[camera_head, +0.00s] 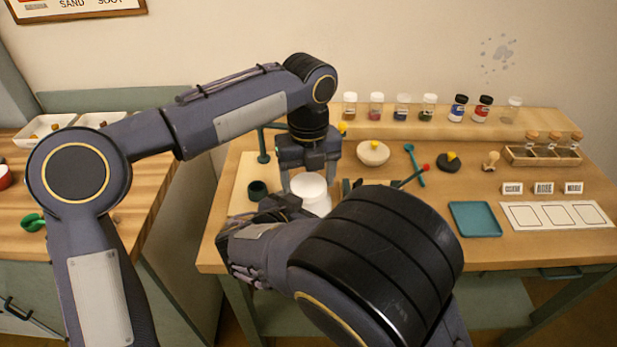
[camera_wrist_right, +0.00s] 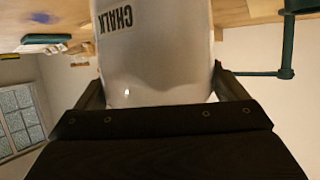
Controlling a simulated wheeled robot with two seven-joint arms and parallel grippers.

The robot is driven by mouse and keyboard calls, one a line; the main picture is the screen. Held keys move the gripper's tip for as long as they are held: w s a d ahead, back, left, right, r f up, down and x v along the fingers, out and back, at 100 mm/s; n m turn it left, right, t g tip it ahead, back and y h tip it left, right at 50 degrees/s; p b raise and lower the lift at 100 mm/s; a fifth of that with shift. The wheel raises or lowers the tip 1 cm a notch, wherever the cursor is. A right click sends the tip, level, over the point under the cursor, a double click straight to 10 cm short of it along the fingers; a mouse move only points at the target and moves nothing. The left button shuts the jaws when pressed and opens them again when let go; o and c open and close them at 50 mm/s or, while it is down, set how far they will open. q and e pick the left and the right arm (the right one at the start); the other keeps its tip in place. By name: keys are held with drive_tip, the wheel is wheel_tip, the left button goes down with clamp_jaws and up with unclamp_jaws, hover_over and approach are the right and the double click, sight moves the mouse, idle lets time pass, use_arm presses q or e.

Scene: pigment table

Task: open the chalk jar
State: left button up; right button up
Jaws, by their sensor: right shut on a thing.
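The chalk jar (camera_head: 310,190) is white and stands near the left end of the pigment table. In the right wrist view the jar (camera_wrist_right: 155,60) fills the middle, with the word CHALK upside down on its side. My right gripper (camera_wrist_right: 160,92) is shut on the jar's body, one finger on each side. In the head view my right forearm hides most of that gripper and the jar's lower part. My left gripper (camera_head: 309,174) points down over the jar's top. Its fingers are spread, one on each side of the top, with small gaps.
A green stand (camera_head: 263,150) and small dark green cup (camera_head: 258,190) are left of the jar. A mortar-like bowl (camera_head: 373,153), teal spoon (camera_head: 415,165) and teal tray (camera_head: 475,219) lie to the right. Several pigment jars line the back shelf (camera_head: 540,117).

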use_arm(q)
drive_tip(key=o, duration=0.3)
wheel_tip(320, 180, up, 4)
drive_tip(key=shift+r, duration=0.2)
drive_tip(key=shift+r+m, duration=0.4)
drive_tip(key=shift+r, duration=0.15)
drive_tip(key=shift+c, duration=0.4)
wheel_tip(320, 180, up, 2)
drive_tip(key=m, duration=0.2)
drive_tip(key=shift+r+m, duration=0.1)
drive_tip(key=shift+m, duration=0.2)
drive_tip(key=shift+f, duration=3.85)
drive_tip(key=c, duration=1)
drive_tip(key=n, duration=0.3)
